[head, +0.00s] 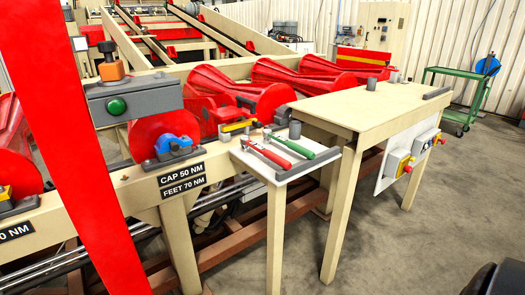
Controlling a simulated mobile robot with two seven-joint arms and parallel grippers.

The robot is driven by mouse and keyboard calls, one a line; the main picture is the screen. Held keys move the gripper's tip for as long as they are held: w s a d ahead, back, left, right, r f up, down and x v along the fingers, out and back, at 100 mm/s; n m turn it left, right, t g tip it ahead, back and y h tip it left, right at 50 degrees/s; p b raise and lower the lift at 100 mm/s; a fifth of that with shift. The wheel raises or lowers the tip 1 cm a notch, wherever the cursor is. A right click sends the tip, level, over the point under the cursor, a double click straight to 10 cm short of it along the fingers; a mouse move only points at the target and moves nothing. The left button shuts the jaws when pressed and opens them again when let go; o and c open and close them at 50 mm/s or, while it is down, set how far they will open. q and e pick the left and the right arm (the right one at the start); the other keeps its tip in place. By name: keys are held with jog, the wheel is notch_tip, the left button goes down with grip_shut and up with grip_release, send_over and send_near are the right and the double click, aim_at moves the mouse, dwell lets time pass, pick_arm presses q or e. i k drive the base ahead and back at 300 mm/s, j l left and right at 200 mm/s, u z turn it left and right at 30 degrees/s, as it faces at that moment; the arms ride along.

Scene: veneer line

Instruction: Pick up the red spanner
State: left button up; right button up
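The red spanner (268,154) lies on a small pale side table (284,176) in the middle of the head view. Its red handle slants down to the right, and its grey end is toward the back left. A green-handled tool (291,144) lies beside it on the right, roughly parallel and apart from it. Neither of my grippers shows in the head view.
Red machine rollers (240,95) rise behind. A red slanted bar (75,140) blocks the left.

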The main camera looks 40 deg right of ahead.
aim_at(245, 142)
jog(key=i+l, duration=0.15)
jog(key=l, duration=0.25)
jog(key=i+l, duration=0.1)
jog(key=l, duration=0.35)
jog(key=i+l, duration=0.15)
jog(key=l, duration=0.25)
jog(key=i+l, duration=0.1)
jog(key=l, duration=0.35)
